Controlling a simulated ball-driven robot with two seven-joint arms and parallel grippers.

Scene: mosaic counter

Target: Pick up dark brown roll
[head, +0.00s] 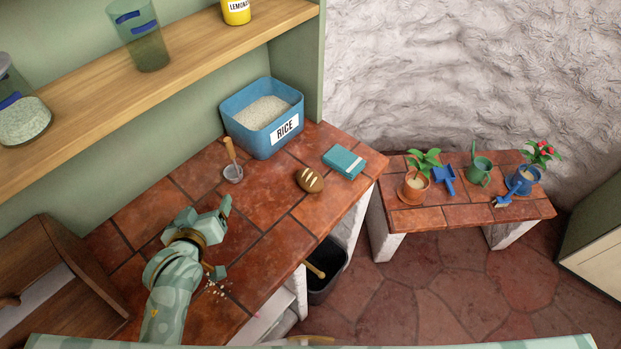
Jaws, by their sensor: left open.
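The dark brown roll (309,180) lies on the tiled counter (265,250), with pale slashes across its top. It sits left of a teal box and in front of the rice bin. My left gripper (226,238) is over the counter to the left of the roll and nearer to me, apart from it. Its jaws are open, with nothing seen between them. My right gripper does not show.
A blue rice bin (238,133) stands behind the roll, and a teal box (344,162) lies beside it. A small scoop with a wooden handle (231,152) stands left of the bin. A wooden bread box (65,270) is at left. Bare tiles lie between gripper and roll.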

